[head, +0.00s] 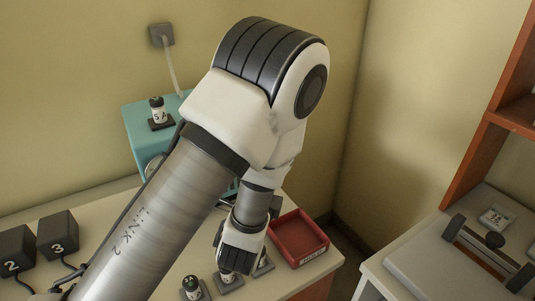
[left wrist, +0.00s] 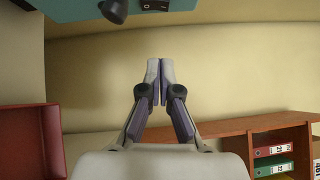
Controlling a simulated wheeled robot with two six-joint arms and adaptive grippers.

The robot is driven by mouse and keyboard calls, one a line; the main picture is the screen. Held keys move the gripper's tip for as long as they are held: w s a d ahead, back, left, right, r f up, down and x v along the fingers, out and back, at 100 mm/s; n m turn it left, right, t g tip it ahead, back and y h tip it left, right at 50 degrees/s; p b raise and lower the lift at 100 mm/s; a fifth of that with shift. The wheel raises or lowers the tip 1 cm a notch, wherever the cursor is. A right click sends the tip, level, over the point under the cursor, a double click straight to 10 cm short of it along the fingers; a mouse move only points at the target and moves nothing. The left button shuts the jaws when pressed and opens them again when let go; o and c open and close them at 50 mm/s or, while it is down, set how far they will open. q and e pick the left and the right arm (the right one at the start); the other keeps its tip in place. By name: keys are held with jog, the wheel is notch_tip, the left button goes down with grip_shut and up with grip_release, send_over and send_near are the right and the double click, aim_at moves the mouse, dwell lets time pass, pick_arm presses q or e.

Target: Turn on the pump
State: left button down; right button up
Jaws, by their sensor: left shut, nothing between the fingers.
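A teal box (head: 140,125) stands at the back of the bench, largely hidden behind my left arm. Its teal face (left wrist: 75,10) also shows at the top of the left wrist view, with a dark rounded knob (left wrist: 113,10) and a small dark switch-like panel (left wrist: 155,5) cut by the frame edge. I cannot tell for certain which thing is the pump. My left gripper (left wrist: 160,68) is shut and empty, its tips below the panel in that picture and apart from it. In the head view its fingertips cannot be made out. My right gripper is not in view.
Black boxes marked 2 (head: 14,252) and 3 (head: 58,235) with cables sit at left. A capped vial (head: 157,110) stands on the teal box. More vials (head: 191,288) stand at the front. A red tray (head: 299,240) lies at right. A wooden shelf (head: 480,150) stands beyond.

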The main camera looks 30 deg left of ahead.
pick_arm(q)
jog(key=w+a+r+p, duration=0.1)
jog(key=w+a+p, duration=0.2)
jog(key=w+a, duration=0.2)
jog(key=x, duration=0.3)
jog(key=shift+d+r, duration=0.2)
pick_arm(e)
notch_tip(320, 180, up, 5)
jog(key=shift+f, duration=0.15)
